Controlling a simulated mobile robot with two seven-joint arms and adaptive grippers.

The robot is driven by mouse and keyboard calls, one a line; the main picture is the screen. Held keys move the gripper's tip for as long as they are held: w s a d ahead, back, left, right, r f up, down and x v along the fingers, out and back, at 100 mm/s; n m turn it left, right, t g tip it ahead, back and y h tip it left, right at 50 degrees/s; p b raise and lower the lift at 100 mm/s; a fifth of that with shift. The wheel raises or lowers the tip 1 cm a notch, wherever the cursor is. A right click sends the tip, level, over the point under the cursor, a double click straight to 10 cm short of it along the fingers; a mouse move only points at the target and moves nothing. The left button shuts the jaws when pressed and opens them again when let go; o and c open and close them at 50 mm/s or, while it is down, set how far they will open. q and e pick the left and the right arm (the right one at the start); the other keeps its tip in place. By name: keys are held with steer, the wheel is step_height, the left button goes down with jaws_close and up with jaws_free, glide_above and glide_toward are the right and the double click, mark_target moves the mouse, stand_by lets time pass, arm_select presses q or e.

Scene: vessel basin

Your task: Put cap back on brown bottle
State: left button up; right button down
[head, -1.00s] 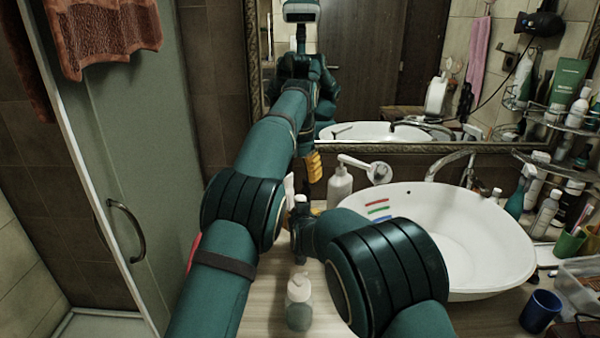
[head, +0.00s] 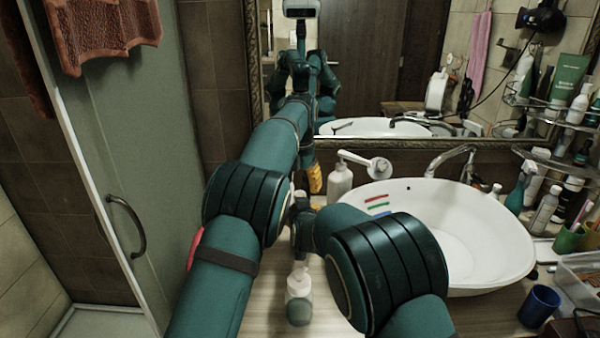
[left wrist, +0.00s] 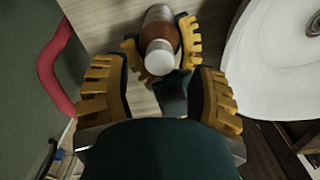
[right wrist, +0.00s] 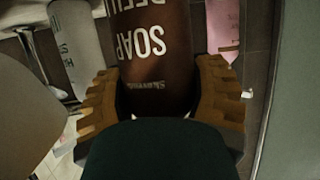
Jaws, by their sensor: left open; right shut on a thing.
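The brown bottle (right wrist: 158,40) stands between the fingers of my right gripper (right wrist: 160,72), which is shut on it. In the left wrist view the bottle (left wrist: 160,28) shows with a white cap (left wrist: 160,58) at its top end; how firmly the cap sits cannot be told. My left gripper (left wrist: 162,72) is open, its two yellow fingers apart on either side of the cap, with gaps at both sides. In the head view only a yellow finger of the left gripper (head: 315,179) shows clearly; my arms mostly hide the bottle.
A white pump bottle (head: 339,182) stands behind, beside the white basin (head: 480,240). A pale green pump bottle (head: 299,300) stands on the counter in front. A blue cup (head: 540,308) is at the right. A glass shower door (head: 120,150) bounds the left.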

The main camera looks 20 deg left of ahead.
mark_target(300, 193)
arm_select(q)
steer(key=shift+f, duration=1.7)
jaws_close()
steer(key=shift+c, duration=0.5)
jaws_free()
steer(key=shift+r, duration=2.3)
